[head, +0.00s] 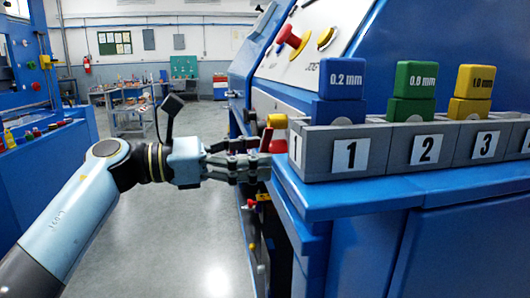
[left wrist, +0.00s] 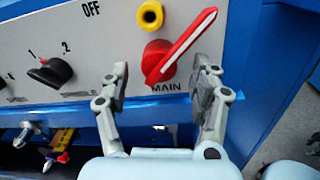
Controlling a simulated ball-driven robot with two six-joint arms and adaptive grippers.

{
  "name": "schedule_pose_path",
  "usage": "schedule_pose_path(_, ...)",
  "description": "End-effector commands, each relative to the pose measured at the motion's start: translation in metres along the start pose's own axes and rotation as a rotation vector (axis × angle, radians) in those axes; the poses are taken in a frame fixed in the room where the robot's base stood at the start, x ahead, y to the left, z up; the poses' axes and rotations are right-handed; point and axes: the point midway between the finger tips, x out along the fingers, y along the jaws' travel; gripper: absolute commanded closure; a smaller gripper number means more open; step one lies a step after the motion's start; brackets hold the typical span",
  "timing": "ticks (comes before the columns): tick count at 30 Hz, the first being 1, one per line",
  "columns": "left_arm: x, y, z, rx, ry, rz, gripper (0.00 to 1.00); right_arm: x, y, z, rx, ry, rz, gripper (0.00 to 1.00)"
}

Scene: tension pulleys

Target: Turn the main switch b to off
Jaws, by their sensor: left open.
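The red main switch (left wrist: 172,60), labelled MAIN, is on the grey panel (left wrist: 112,40) in the left wrist view. Its long handle is tilted, with one end at the upper right. An OFF label (left wrist: 91,9) is printed at the upper left. My left gripper (left wrist: 163,68) is open, with one finger on each side of the switch's lower part. I cannot tell whether the fingers touch it. In the head view my left gripper (head: 262,158) is at the machine's side, by a narrow red part (head: 265,139). No letter b shows. My right gripper is not in view.
A yellow round part (left wrist: 150,15) is just above the switch, and a black knob (left wrist: 48,72) is to its left. A grey rack (head: 390,150) with blue, green and yellow blocks stands on the blue machine ledge (head: 350,196). The floor (head: 190,240) is open.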

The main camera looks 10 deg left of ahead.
Motion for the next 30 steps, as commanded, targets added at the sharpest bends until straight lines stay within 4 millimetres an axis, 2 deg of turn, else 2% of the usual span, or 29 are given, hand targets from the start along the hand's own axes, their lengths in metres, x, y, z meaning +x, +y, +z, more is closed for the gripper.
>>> schedule_pose_path(3,0.015,0.0,0.0,-0.002,-0.002,0.0,0.36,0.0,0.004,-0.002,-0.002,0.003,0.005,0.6)
schedule_pose_path(6,0.022,0.0,0.0,-0.002,-0.001,0.0,0.36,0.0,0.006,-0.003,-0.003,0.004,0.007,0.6)
schedule_pose_path(15,0.024,0.0,-0.001,-0.002,0.0,0.0,0.36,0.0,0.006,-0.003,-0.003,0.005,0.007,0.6)
schedule_pose_path(30,0.024,0.0,-0.001,-0.003,0.0,0.001,1.0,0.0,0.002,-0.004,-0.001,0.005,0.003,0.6)
